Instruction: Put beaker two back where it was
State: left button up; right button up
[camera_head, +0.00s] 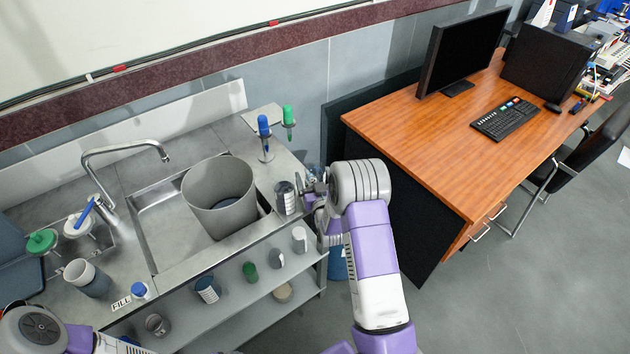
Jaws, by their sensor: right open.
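A small dark grey beaker (285,198) stands upright on the right end of the steel counter, right of the sink. I cannot read a number on it. My right gripper (307,193) is open just right of this beaker, at the counter's right edge. The fingers are small in the view, and I cannot tell whether they touch the beaker. A clear glass-like item (314,171) is partly hidden behind the gripper. A larger grey beaker (88,278) stands on the counter's left part. Part of my left arm shows at the lower left, but its gripper fingers do not.
A large grey bin (220,197) stands in the sink (155,232), with a tall faucet (127,152) to its left. A stand (266,150) holds blue and green-topped items. Several containers sit on the lower shelf (235,305). A wooden desk (440,150) is at the right.

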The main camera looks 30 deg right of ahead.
jog(key=shift+r, duration=0.15)
jog(key=v, duration=1.2)
